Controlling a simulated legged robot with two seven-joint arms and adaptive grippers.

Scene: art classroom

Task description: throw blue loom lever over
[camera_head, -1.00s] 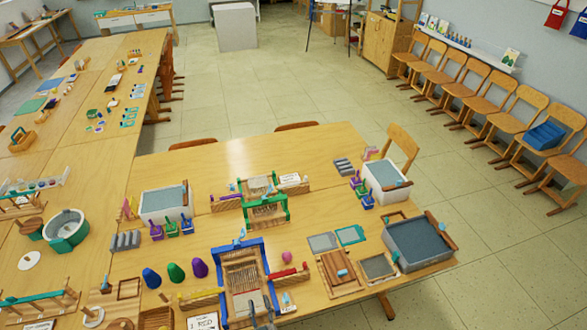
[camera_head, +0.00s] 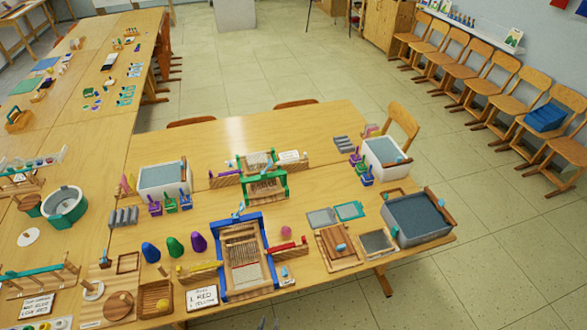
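The blue loom (camera_head: 217,256) stands upright on the near table, with pale threads strung inside its blue frame. A small light-blue lever-like piece (camera_head: 239,211) sticks up at the top of its far bar; its exact tilt is too small to tell. My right gripper is not in view.
A green loom (camera_head: 265,187) stands behind the blue one. Purple, green and dark-blue pegs (camera_head: 174,246) and a sign card (camera_head: 202,298) are to its left. A red bar (camera_head: 288,247), wooden frames and a grey-blue tub (camera_head: 418,219) are to its right.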

